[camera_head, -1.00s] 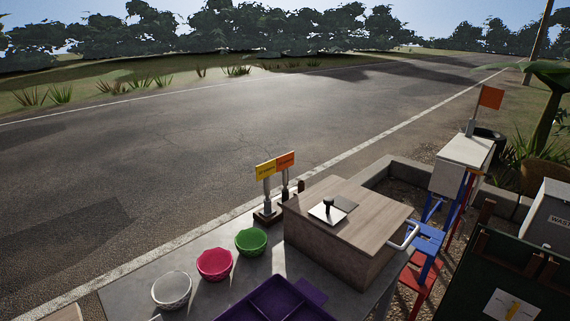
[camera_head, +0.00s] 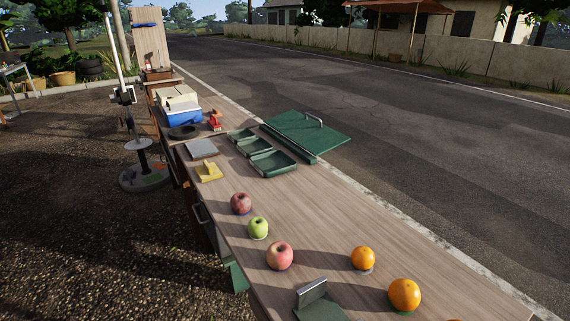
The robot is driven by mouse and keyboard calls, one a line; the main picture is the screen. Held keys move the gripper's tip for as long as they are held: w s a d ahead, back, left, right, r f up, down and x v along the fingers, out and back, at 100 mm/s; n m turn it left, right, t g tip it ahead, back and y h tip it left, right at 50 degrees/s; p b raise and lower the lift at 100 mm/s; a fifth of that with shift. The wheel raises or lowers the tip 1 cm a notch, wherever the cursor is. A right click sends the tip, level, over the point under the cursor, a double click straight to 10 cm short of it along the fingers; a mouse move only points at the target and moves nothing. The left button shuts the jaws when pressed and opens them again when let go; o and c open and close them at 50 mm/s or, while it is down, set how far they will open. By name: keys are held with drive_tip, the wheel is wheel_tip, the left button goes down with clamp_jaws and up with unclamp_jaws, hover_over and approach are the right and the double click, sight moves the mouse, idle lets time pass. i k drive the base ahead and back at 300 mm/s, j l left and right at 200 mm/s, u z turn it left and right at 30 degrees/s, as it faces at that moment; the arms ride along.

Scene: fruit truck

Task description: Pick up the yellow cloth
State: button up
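A folded yellow cloth (camera_head: 208,172) lies on the left edge of the long wooden counter (camera_head: 330,215). It sits just in front of a flat grey square item (camera_head: 201,148) and left of a green tray with compartments (camera_head: 272,163). Nothing covers the cloth. My gripper does not show in this view.
Red and green apples (camera_head: 279,256) and oranges (camera_head: 404,295) stand nearer on the counter. A green lid (camera_head: 305,133) lies behind the tray. A blue and white box (camera_head: 181,109) stands farther back. A pole on a round base (camera_head: 144,178) stands left of the counter.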

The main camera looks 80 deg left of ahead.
sight(208, 172)
drive_tip(key=u, duration=2.75)
drive_tip(key=i+j, duration=0.45)
drive_tip(key=i+j+z, duration=0.1)
drive_tip(key=i+j, duration=0.3)
drive_tip(key=j, duration=0.15)
drive_tip(key=i+j, duration=0.85)
drive_tip(key=j, duration=0.25)
drive_tip(key=i+j+z, duration=0.1)
drive_tip(key=i+j, duration=0.3)
drive_tip(key=j, duration=0.15)
